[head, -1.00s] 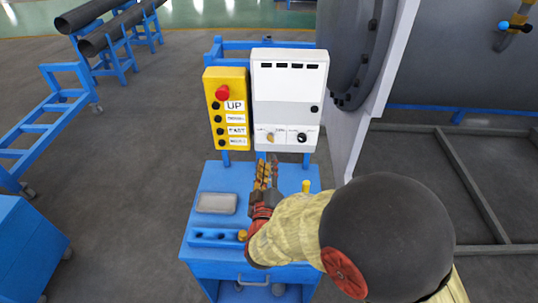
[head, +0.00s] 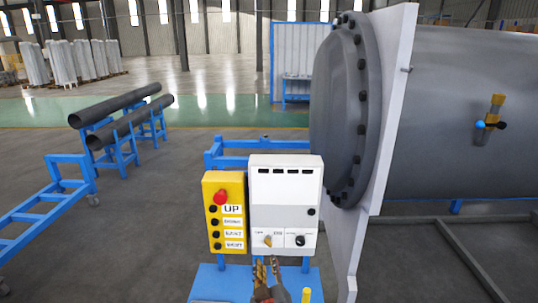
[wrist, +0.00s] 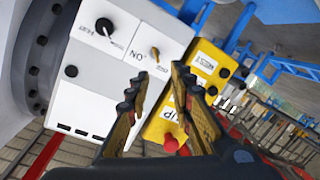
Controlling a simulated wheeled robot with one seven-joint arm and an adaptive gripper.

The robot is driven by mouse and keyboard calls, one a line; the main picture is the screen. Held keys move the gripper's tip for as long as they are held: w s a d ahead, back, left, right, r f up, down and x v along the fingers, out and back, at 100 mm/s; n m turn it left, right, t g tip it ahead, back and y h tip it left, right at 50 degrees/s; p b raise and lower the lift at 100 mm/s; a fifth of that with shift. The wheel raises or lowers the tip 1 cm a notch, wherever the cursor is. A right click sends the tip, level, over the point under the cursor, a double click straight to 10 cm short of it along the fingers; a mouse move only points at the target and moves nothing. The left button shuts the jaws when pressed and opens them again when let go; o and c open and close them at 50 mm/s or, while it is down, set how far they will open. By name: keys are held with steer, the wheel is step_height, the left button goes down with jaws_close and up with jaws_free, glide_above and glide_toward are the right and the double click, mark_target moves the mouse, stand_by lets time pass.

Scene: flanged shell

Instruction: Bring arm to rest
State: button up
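My gripper (head: 267,272) shows at the bottom of the head view, in front of the lower part of the white control box (head: 285,190). In the wrist view my gripper (wrist: 157,100) has its two toothed fingers apart with nothing between them. Beyond the fingers, that view shows the white box (wrist: 100,65) with a black knob and a yellow knob, and the yellow button panel (wrist: 185,95) with a red button. The rest of my arm is out of the head view. The gripper appears clear of the box, but the exact gap cannot be told.
A blue bench top (head: 222,284) lies below the boxes, with a yellow peg (head: 306,295) at its right. The large grey flanged shell (head: 345,110) stands at the right. Pipes (head: 130,122) rest on blue stands at the left. Open floor lies between.

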steer(key=s+d+r+m+g, duration=0.2)
steer(key=s+d, duration=0.4)
steer(key=s, duration=0.3)
steer(key=s+d+r+m+g, duration=0.2)
steer(key=s+d+g, duration=0.3)
steer(key=s+d, duration=0.2)
steer(key=s+d+r+m+g+h, duration=0.1)
steer(key=s+d+r+m+g, duration=0.2)
steer(key=s, duration=0.9)
steer(key=d, duration=0.3)
steer(key=shift+d, duration=0.3)
